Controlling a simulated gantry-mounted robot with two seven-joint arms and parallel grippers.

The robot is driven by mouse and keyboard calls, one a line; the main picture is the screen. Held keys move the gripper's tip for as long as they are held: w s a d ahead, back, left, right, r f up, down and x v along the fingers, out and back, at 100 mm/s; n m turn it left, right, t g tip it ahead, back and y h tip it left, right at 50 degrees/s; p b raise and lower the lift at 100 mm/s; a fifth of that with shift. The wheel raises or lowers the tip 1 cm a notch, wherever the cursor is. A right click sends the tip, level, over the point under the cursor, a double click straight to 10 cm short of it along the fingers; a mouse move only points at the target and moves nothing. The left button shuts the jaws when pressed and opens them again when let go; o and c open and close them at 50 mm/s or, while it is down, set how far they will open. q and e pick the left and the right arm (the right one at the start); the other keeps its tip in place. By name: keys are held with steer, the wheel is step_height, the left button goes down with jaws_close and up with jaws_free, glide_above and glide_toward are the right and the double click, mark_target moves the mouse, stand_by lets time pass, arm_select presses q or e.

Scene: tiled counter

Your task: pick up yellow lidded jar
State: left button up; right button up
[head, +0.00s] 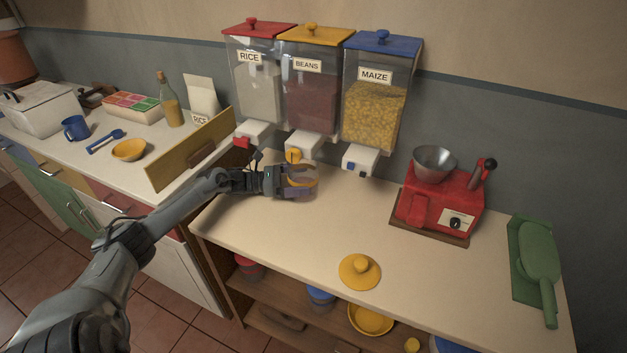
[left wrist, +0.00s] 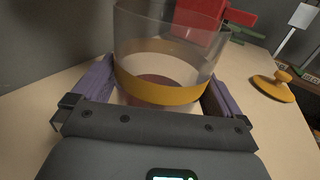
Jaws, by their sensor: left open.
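The jar (head: 303,179) is clear with a yellow band and stands on the counter below the middle dispenser. Its top is open, and something reddish-brown shows low inside. The yellow lid (head: 359,271) with a round knob lies apart on the counter, nearer the front edge. It also shows at the right in the left wrist view (left wrist: 273,88). My left gripper (head: 300,188) is at the jar, with its purple fingers open on either side of it. In the left wrist view the jar (left wrist: 160,92) sits between the fingers (left wrist: 160,100). My right gripper is not in view.
A red grinder (head: 440,203) stands to the right, with a green scoop (head: 538,262) beyond. A yellow-brown panel (head: 190,152) stands at the left. The counter's middle is mostly clear.

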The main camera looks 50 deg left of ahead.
arm_select(q)
steer(key=shift+x, duration=1.1)
steer(key=shift+s+a, duration=0.1)
steer(key=shift+s, duration=0.15)
steer(key=shift+s+a, duration=0.1)
steer(key=shift+s, duration=0.05)
steer(key=shift+c, duration=0.8)
steer(key=c, duration=1.1)
steer(key=shift+o, duration=0.2)
steer(key=shift+r, duration=0.2)
